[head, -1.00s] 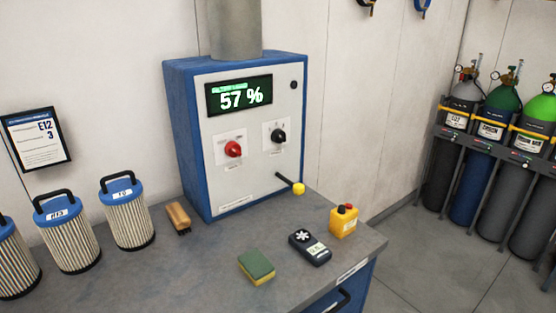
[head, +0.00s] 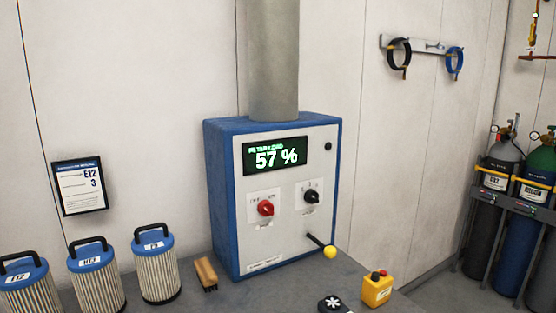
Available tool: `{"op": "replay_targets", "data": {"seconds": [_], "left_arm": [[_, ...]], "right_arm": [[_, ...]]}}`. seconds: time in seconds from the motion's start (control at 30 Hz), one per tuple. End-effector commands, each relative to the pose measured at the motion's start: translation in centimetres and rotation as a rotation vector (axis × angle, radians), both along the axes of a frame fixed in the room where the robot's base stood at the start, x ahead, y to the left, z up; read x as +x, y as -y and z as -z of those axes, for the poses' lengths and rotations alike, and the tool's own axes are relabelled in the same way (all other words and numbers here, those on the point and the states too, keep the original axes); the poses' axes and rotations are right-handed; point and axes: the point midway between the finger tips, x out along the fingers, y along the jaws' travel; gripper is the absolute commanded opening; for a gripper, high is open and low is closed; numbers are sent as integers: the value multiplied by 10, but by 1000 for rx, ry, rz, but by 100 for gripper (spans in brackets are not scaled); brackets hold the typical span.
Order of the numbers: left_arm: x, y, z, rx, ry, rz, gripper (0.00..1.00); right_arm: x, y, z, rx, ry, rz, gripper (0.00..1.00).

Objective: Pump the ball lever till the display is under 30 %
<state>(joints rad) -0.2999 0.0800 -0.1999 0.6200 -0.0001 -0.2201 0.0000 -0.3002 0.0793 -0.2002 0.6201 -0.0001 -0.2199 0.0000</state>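The display (head: 275,156) on the blue and white cabinet (head: 222,205) reads 57 % in green digits. The ball lever (head: 329,252) sticks out from the lower right of the cabinet's front, a black rod ending in a yellow ball. Above it are a red knob (head: 265,208) at left and a black knob (head: 311,196) at right. Neither of my grippers shows in the head view.
A yellow box with red and black buttons (head: 377,291) stands on the bench just right of the lever. A dark handheld meter (head: 335,304) lies in front, cut by the picture's edge. A wooden brush (head: 206,274) and several filter cartridges (head: 157,272) stand left of the cabinet.

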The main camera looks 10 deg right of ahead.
Motion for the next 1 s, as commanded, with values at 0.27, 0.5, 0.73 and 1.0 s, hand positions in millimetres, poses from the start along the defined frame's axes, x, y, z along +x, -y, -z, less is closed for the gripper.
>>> {"op": "replay_targets", "data": {"seconds": [0.27,0.5,0.73,1.0], "left_arm": [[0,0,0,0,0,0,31],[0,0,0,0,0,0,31],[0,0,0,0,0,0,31],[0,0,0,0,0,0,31]], "right_arm": [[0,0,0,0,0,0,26],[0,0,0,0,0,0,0],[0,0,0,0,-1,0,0],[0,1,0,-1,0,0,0]]}}
